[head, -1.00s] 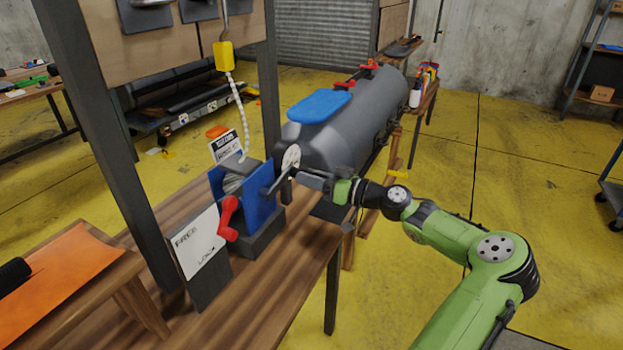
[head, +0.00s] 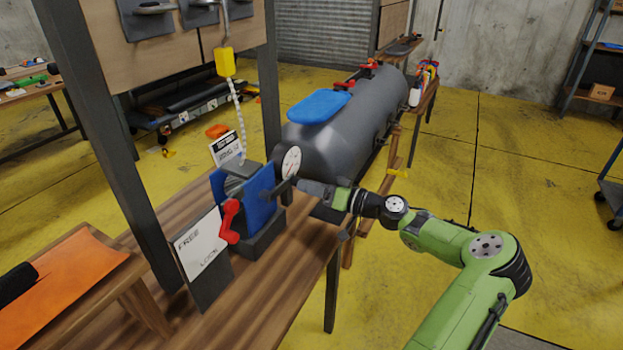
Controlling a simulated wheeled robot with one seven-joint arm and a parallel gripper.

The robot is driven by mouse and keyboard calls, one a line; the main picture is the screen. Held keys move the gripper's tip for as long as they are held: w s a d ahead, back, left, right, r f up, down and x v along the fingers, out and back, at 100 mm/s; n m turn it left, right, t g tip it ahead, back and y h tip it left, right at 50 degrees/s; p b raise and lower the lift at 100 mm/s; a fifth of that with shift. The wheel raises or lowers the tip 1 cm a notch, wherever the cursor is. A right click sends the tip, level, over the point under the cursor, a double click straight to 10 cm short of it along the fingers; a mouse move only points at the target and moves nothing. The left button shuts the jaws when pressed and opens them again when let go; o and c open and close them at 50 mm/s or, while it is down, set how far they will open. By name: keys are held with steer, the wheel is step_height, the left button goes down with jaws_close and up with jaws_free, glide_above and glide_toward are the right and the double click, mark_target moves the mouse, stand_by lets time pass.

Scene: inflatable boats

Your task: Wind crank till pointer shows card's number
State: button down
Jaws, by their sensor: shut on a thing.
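The winch stands on the wooden bench, with blue side plates (head: 262,198) on a dark base. Its dark crank arm (head: 277,190) is on the right side. My gripper (head: 296,184) is shut on the crank's handle, which the jaws mostly hide. Behind it, a round white dial (head: 291,162) faces me. Its reddish pointer is too small to read. A white card with a black header (head: 226,148) stands behind the winch; its print cannot be read. A red lever (head: 230,220) sits by a white plate (head: 198,245) marked FREE and LOCK.
A grey inflatable boat tube (head: 350,135) with a blue pad (head: 319,107) lies behind the dial. A yellow block (head: 224,62) hangs on a pale rope above the winch. A dark post (head: 110,140) rises at left. The yellow floor at right is open.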

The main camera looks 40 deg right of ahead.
steer(key=a+f+m+p, duration=0.1)
steer(key=f+m+p, duration=0.1)
steer(key=m, duration=0.1)
steer(key=a+f+m+p, duration=0.1)
steer(key=f+m+p, duration=0.1)
steer(key=m, duration=0.1)
steer(key=s+a+f+m+p, duration=0.1)
steer(key=m+p, duration=0.1)
steer(key=m, duration=0.1)
steer(key=shift+a+f, duration=0.15)
steer(key=shift+f, duration=0.25)
steer(key=a+m+p, duration=0.1)
steer(key=m, duration=0.1)
steer(key=s+a+f+m+p, duration=0.1)
steer(key=shift+a+f+m, duration=0.15)
steer(key=shift+f+m, duration=0.05)
steer(key=shift+m, duration=0.2)
steer(key=shift+s+a+f+m+p, duration=0.1)
steer(key=shift+s+a+m+p, duration=0.15)
steer(key=shift+a+m+p, duration=0.55)
steer(key=shift+s+a+f+m+p, duration=0.2)
steer(key=shift+a+m+p, duration=0.25)
steer(key=shift+m, duration=0.55)
steer(key=shift+s+a+f+m+p, duration=0.1)
steer(key=shift+s+a+m+p, duration=0.15)
steer(key=shift+a+m+p, duration=0.55)
steer(key=c, duration=0.9)
jaws_free()
steer(key=shift+r, duration=0.1)
steer(key=shift+d, duration=0.1)
